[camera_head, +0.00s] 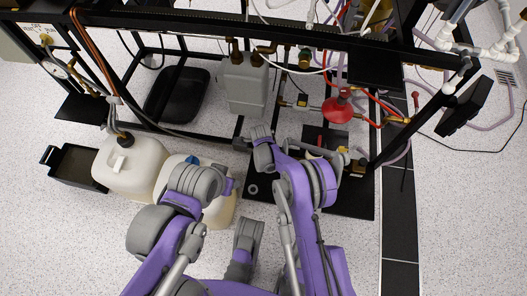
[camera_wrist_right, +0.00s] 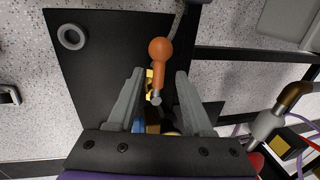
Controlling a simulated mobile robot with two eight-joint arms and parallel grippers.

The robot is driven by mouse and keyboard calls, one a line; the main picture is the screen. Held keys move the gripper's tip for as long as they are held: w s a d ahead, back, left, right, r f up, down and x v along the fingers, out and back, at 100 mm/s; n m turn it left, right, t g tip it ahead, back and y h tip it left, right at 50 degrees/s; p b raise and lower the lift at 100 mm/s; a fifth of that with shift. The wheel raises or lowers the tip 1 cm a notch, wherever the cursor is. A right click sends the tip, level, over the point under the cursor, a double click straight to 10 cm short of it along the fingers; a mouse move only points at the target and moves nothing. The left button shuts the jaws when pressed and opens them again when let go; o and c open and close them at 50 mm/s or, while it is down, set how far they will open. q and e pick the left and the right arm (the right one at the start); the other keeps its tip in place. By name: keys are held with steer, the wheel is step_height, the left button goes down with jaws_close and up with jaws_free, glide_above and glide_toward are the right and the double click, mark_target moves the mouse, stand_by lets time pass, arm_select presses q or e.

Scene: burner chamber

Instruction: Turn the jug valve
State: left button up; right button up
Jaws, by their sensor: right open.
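An orange ball-ended lever (camera_wrist_right: 160,52) with a metal stem stands over a small brass and blue fitting in the right wrist view. I take it for the jug valve, but cannot be sure. My right gripper (camera_wrist_right: 160,74) is open, with one grey finger on each side of the stem and visible gaps.
A black plate (camera_head: 352,203) with a grey ring (camera_head: 253,189) lies on the floor. The black frame (camera_head: 150,20) carries pipes, hoses and a red round part (camera_head: 337,108). A grey canister (camera_head: 243,85) hangs behind my arms. A black tray (camera_head: 75,167) is at left.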

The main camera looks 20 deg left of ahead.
step_height(320, 180, up, 9)
steer(key=s+p, duration=0.1)
steer(key=p, duration=0.1)
steer(key=shift+s, duration=0.4)
steer(key=shift+d, duration=0.1)
